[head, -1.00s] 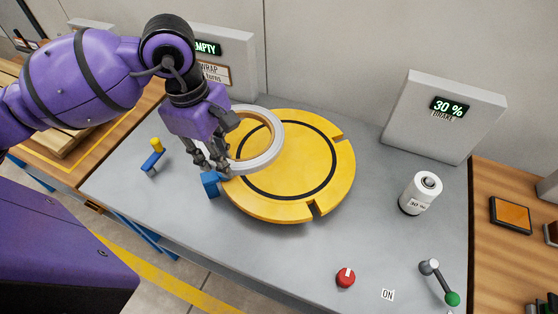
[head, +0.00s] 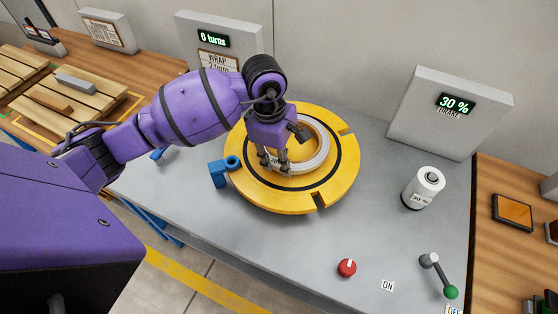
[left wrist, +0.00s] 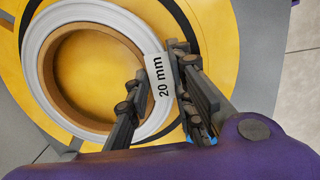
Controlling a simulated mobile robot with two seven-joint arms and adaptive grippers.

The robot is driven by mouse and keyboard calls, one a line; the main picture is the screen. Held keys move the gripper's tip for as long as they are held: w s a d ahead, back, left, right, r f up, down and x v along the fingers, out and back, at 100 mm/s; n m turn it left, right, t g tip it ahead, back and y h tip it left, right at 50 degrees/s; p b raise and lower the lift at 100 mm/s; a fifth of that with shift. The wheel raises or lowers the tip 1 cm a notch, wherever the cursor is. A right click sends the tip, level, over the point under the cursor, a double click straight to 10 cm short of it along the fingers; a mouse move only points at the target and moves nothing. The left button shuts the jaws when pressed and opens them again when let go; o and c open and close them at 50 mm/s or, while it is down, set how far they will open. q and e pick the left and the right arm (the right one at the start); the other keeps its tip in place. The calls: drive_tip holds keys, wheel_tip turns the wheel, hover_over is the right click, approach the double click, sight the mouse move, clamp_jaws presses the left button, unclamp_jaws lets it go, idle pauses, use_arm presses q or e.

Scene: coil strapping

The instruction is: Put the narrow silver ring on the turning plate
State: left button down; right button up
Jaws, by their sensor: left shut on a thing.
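The narrow silver ring (head: 325,148) lies flat over the yellow turning plate (head: 338,187), inside the plate's black circle and roughly centred. In the left wrist view the ring (left wrist: 42,62) shows a brown inner face and a "20 mm" label (left wrist: 160,82). My left gripper (head: 274,164) is shut on the ring's near-left wall, one finger inside and one outside; it also shows in the left wrist view (left wrist: 158,84). The ring looks on or just above the plate; I cannot tell whether it touches. My arm hides its far-left part. My right gripper is not in view.
A blue bracket (head: 218,175) stands at the plate's left edge. A display (head: 213,38) behind reads "0 turns"; another (head: 452,105) reads "30 %". A white cylinder (head: 424,187), red knob (head: 347,267) and green-tipped lever (head: 440,275) stand right.

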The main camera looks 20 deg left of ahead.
use_arm(q)
drive_tip(key=shift+f, duration=0.6)
drive_tip(key=shift+f, duration=0.1)
drive_tip(key=c, duration=1.5)
unclamp_jaws()
drive_tip(key=shift+c, duration=0.2)
wheel_tip(320, 180, up, 12)
drive_tip(key=a, duration=0.1)
drive_tip(key=shift+a, duration=0.25)
drive_tip(key=shift+s, duration=0.1)
